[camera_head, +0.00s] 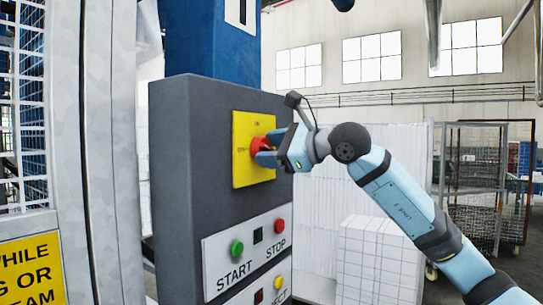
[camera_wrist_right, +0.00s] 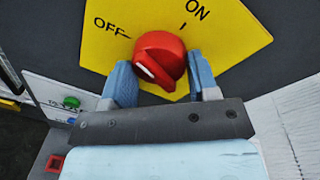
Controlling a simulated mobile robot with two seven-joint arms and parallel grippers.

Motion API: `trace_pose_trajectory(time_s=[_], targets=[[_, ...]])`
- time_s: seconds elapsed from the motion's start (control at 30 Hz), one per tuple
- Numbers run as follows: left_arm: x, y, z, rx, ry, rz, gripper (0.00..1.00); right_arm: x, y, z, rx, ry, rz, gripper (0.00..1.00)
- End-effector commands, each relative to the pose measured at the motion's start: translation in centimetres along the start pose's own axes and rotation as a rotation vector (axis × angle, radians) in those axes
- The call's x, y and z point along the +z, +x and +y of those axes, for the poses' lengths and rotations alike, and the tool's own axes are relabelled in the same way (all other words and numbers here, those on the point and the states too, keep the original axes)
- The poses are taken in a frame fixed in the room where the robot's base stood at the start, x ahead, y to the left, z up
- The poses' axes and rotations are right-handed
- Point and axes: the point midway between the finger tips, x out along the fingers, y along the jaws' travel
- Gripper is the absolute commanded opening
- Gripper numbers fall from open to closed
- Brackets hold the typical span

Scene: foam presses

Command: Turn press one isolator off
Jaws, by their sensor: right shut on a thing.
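The press one isolator is a red rotary knob (camera_head: 262,145) on a yellow plate (camera_head: 240,172), mounted on a dark grey cabinet. In the right wrist view the red knob (camera_wrist_right: 160,58) sits below the OFF and ON labels of the yellow plate (camera_wrist_right: 235,40). A white mark on the knob faces the lower left; which label the knob is set to I cannot tell for certain. My right gripper (camera_head: 268,150) is shut on the knob, with one blue finger on each side of it in the wrist view (camera_wrist_right: 163,80). My left gripper is not in view.
Below the isolator a white panel (camera_head: 218,262) carries a green START button (camera_head: 237,248) and a red STOP button (camera_head: 279,226). A yellow warning sign (camera_head: 32,272) is at the left. White blocks (camera_head: 372,255) and a wire cage trolley (camera_head: 475,170) stand to the right.

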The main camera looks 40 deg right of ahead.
Motion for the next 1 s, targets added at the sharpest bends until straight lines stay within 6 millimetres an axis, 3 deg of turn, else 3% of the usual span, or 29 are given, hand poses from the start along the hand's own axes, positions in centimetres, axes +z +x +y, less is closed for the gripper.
trace_pose_trajectory(time_s=[0.5, 1.0], targets=[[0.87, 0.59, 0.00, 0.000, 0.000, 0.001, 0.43, 0.09, -0.02, -0.06, -0.016, -0.339, 0.029, 0.31], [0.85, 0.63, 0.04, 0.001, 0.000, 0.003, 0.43, 0.13, -0.02, -0.10, -0.018, -0.403, 0.035, 0.31]])
